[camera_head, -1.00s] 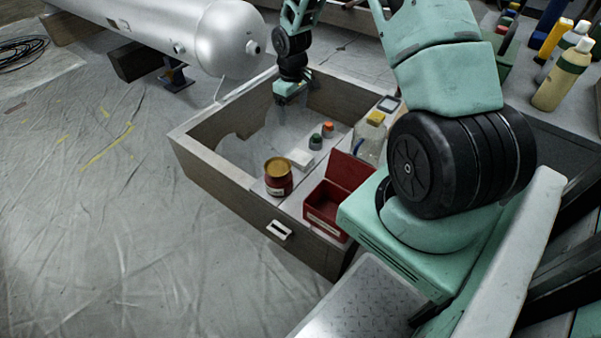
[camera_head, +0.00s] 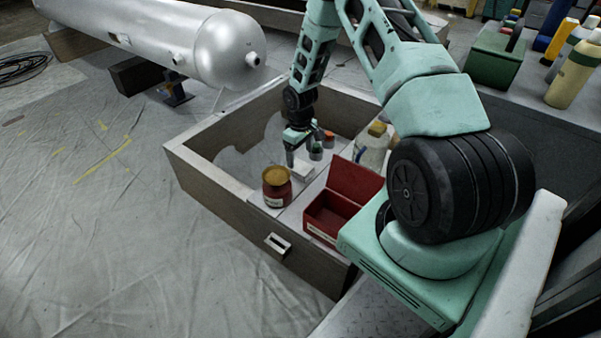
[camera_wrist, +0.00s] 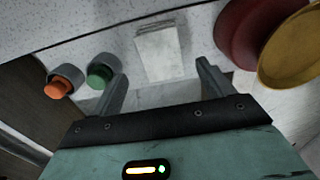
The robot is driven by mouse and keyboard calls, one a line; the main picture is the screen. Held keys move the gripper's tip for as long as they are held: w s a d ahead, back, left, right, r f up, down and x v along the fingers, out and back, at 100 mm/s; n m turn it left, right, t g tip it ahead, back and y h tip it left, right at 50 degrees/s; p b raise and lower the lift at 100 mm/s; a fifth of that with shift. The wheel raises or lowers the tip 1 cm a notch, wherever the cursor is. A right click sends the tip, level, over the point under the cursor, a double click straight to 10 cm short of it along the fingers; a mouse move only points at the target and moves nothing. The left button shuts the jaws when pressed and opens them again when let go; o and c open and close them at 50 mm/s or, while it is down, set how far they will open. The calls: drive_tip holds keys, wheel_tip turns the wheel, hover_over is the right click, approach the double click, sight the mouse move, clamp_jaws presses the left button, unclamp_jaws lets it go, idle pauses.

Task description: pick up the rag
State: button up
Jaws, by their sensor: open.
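The rag (camera_wrist: 160,50) looks like a small white folded cloth, lying flat on the light floor of the open wooden drawer box (camera_head: 208,181). In the head view the rag (camera_head: 302,169) is partly hidden by my gripper (camera_head: 293,158). My gripper is open and points down close to the rag. In the wrist view the rag lies just beyond and between the fingertips of my gripper (camera_wrist: 162,76), with nothing held. I cannot tell the exact height of the fingers above it.
A red can with a yellow lid (camera_head: 277,186) stands close beside the rag. Green-capped (camera_wrist: 100,74) and orange-capped (camera_wrist: 60,84) small containers stand on its other side. An open red box (camera_head: 333,214) and a yellow-capped bottle (camera_head: 372,148) are nearby. The box walls surround these.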

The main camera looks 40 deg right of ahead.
sight(301, 167)
wheel_tip(301, 167, down, 5)
drive_tip(key=b, duration=0.2)
drive_tip(key=shift+s+b, duration=0.15)
drive_tip(key=shift+b, duration=0.15)
drive_tip(key=c, duration=1.1)
drive_tip(key=shift+r, duration=0.1)
wheel_tip(301, 167, up, 10)
drive_tip(key=p, duration=0.4)
drive_tip(key=shift+a, duration=0.1)
